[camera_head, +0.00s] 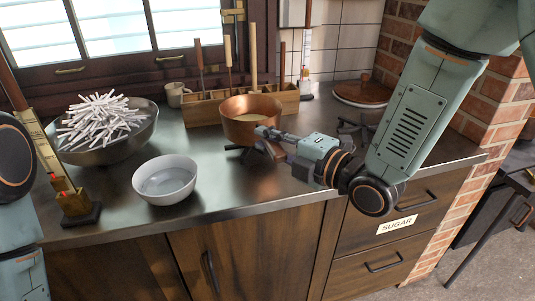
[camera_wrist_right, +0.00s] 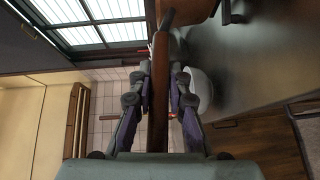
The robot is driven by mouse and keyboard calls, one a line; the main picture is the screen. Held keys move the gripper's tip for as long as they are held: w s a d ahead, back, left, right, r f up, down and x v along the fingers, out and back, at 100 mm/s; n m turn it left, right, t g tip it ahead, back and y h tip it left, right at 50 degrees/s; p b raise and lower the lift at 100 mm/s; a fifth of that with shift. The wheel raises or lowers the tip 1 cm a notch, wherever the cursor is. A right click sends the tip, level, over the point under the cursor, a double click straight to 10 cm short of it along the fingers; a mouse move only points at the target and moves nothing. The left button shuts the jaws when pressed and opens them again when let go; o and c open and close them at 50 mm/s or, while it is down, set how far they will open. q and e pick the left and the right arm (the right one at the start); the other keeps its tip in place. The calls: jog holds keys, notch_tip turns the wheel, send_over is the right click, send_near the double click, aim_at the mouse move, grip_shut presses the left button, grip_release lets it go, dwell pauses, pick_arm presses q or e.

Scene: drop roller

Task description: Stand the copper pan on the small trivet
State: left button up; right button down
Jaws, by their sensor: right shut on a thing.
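The copper pan (camera_head: 251,112) is upright near the middle of the counter, in front of the wooden rack. Part of it shows at the top of the right wrist view (camera_wrist_right: 196,10). My right gripper (camera_head: 268,138) is shut on its brown handle (camera_wrist_right: 159,88), which runs between the two fingers (camera_wrist_right: 158,92). A dark trivet (camera_head: 237,148) shows at the pan's lower left; I cannot tell whether the pan touches it. Another dark trivet (camera_head: 346,126) is to the right, partly hidden by my right arm. My left gripper is out of view; only its arm shows at the left edge.
A metal bowl of white sticks (camera_head: 105,145) and a white bowl (camera_head: 166,183) stand left of the pan. A wooden rack (camera_head: 205,108) with upright handles and a mug (camera_head: 177,94) are behind. A round wooden lid (camera_head: 362,92) lies at back right, near the brick wall.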

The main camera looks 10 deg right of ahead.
jog(key=f, duration=0.2)
jog(key=shift+w+a+f+b, duration=0.25)
jog(key=shift+a+f+b, duration=0.05)
jog(key=shift+f, duration=0.1)
jog(key=c, duration=1.6)
grip_release()
jog(key=shift+s+d+f, duration=0.1)
jog(key=shift+s, duration=0.05)
jog(key=shift+c, duration=0.2)
jog(key=o, duration=0.3)
jog(key=shift+s, duration=0.25)
jog(key=shift+o, duration=0.2)
jog(key=v, duration=0.4)
jog(key=shift+d+p, duration=0.2)
jog(key=shift+p, duration=0.15)
jog(key=p+v, duration=0.4)
jog(key=v, duration=0.3)
jog(key=shift+s, duration=0.2)
